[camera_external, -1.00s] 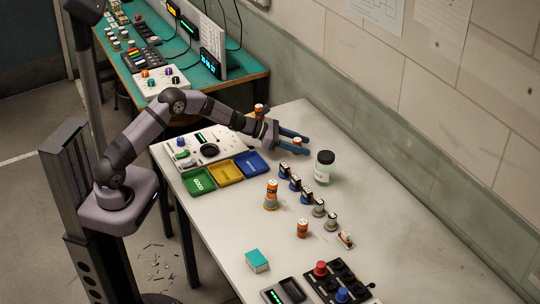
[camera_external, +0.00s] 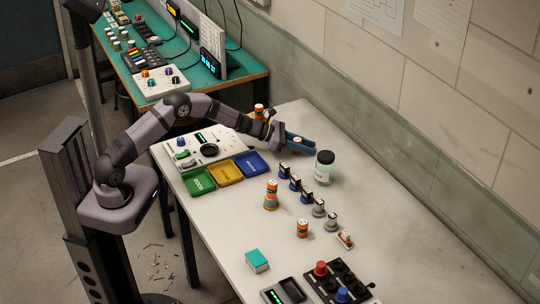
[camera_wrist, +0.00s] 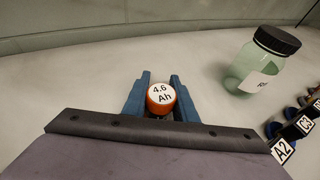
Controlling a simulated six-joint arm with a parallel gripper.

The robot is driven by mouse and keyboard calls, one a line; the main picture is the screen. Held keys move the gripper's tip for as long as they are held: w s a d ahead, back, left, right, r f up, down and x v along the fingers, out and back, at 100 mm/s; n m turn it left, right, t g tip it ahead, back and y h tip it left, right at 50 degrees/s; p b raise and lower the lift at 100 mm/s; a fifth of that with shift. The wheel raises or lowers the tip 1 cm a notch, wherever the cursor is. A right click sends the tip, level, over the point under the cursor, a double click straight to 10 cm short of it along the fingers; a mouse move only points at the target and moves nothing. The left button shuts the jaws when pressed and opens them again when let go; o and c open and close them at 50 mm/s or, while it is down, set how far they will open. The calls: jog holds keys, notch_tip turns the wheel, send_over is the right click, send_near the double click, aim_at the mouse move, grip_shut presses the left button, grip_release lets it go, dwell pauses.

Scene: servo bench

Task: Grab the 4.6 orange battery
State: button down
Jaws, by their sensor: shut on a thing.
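The orange battery (camera_wrist: 161,97) has a white top that reads "4.6 Ah" in the wrist view. It stands between the two blue fingers of my gripper (camera_wrist: 160,98), which are closed on its sides.
A green jar (camera_external: 323,168) with a black lid stands right of my gripper. A row of small labelled posts (camera_external: 295,183) runs beside it. Other orange batteries (camera_external: 272,190) stand nearer and behind. Coloured trays (camera_external: 226,172) and a control panel (camera_external: 207,150) lie left.

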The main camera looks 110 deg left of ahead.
jog(key=shift+r, duration=0.15)
notch_tip(320, 180, up, 10)
dwell(0.4)
